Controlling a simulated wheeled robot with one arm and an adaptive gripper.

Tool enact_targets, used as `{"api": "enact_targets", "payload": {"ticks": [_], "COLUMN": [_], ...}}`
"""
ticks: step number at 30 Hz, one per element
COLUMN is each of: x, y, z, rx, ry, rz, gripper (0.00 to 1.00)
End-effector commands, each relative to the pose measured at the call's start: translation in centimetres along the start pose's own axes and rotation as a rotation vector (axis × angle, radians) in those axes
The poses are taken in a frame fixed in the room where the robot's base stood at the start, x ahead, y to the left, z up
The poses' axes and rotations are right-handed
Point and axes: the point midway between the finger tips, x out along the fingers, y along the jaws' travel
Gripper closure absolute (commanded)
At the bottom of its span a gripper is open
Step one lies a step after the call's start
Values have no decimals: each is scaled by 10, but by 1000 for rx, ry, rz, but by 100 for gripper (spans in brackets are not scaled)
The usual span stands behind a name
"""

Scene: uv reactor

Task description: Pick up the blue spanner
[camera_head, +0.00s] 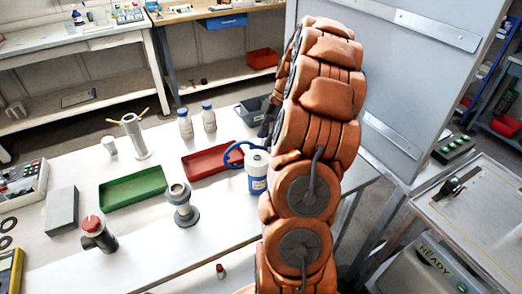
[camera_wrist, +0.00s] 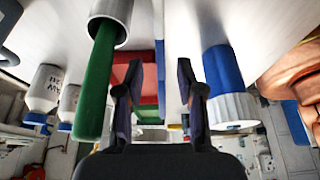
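A blue ring-shaped tool (camera_head: 232,152), which looks like the blue spanner, stands at the left side of a white canister with a blue lower part (camera_head: 257,172) in the head view. In the wrist view a narrow blue strip (camera_wrist: 160,75), probably the spanner seen edge-on, shows between the fingers. My gripper (camera_wrist: 158,64) is open, one finger on each side of that strip. I cannot tell how far beyond the fingertips it is. The canister (camera_wrist: 226,88) is right of the fingers there. In the head view my orange arm hides most of the gripper.
A red tray (camera_head: 212,172), a green tray (camera_head: 134,199), two white bottles (camera_head: 208,118), a grey flanged fitting (camera_head: 182,210) and a metal vessel with yellow handles (camera_head: 133,140) stand on the white table. A grey panel rises at right.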

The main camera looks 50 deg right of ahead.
Motion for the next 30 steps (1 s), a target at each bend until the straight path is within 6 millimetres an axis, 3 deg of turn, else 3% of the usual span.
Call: {"api": "enact_targets", "payload": {"ticks": [5,15,22,30], "x": [11,53,56,56], "y": [-2,-2,-1,-1], "z": [-1,-1,0,0], "rx": [0,1,0,0], "ry": [2,4,2,1], "rz": [-6,-7,-3,-2], "gripper": [62,62,62,89]}}
